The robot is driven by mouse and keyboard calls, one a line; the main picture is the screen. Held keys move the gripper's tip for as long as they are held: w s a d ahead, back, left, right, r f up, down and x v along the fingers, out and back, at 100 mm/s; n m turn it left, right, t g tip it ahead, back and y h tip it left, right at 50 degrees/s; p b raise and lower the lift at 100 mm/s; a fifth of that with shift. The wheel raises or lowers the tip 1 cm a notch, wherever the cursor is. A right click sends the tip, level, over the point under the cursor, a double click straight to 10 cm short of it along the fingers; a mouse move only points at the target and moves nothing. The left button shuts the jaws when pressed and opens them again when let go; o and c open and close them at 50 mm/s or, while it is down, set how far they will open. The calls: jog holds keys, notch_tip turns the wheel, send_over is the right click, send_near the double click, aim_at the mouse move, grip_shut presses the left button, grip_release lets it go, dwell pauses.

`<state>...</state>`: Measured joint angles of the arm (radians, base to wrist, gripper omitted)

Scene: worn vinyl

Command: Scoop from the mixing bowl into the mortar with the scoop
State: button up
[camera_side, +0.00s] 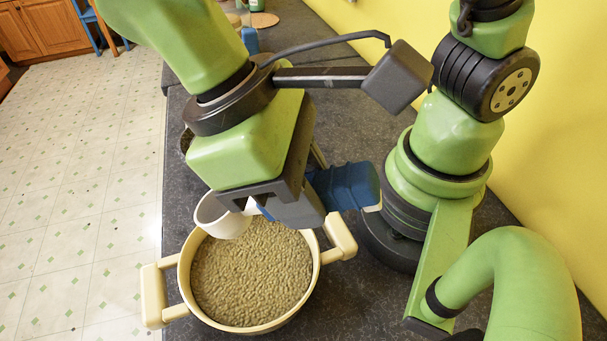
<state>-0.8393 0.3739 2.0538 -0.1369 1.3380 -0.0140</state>
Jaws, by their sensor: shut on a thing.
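The mixing bowl (186,281) is cream with two blocky handles and is full of small greenish-beige pellets. My gripper (284,208) is above the bowl's far rim, shut on the scoop. The scoop has a white cup (222,217) at the left of the jaws and what looks like a ridged blue handle (346,187) at the right. The cup overlaps the bowl's far-left rim in the picture; its inside is mostly hidden, so I cannot tell whether it holds pellets. No mortar can be made out; a dark rounded edge (185,141) shows behind my gripper, mostly hidden.
The dark speckled counter (345,125) has its edge at the left, with tiled floor beyond. A yellow wall (560,130) runs along the right. A blue object (250,40) and a round tan board (264,20) are at the back. My arm's base stands right of the bowl.

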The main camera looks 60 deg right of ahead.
jog(key=shift+w+a+f+g+h, duration=0.15)
jog(key=shift+f+g, duration=0.3)
jog(key=shift+f, duration=1.45)
jog(key=shift+w+f+g+h, duration=0.2)
jog(key=shift+w+f+g, duration=0.15)
jog(key=shift+f, duration=1.6)
jog(key=shift+w+a+f+g+h, duration=0.15)
jog(key=shift+f+g, duration=0.35)
jog(key=shift+f, duration=1.4)
jog(key=shift+d+f, duration=0.1)
